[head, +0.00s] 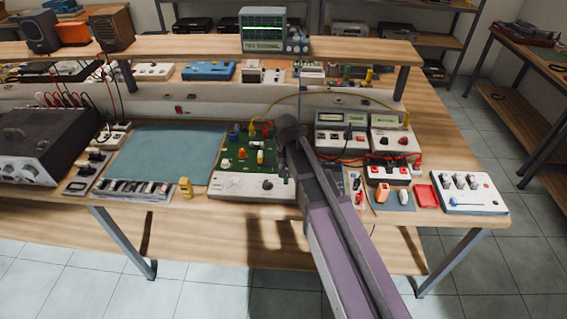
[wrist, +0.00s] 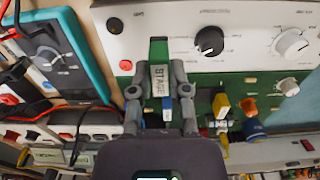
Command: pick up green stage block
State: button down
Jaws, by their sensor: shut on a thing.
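The green stage block (wrist: 159,50) is in the middle of the wrist view, with a green end and a pale label reading "STAGE". My gripper (wrist: 159,78) is shut on it, one finger on each side. It is over or beside the green circuit board with the white control panel (wrist: 208,85). I cannot tell whether the block touches the board. In the head view my arm covers the right side of the green board (head: 228,165), and the held block cannot be made out there.
Small coloured parts stand on the board, including a yellow block (wrist: 221,106). A blue-edged meter (wrist: 65,55) is close on the left in the wrist view. A teal mat (head: 165,152) is clear bench space. An oscilloscope (head: 263,32) stands on the shelf above.

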jog(key=shift+s+d, duration=0.3)
jog(key=shift+s, duration=0.45)
jog(key=c, duration=1.2)
grip_release()
grip_shut()
jog(key=shift+r, duration=0.15)
jog(key=shift+r+p, duration=3.7)
jog(key=shift+p, duration=0.1)
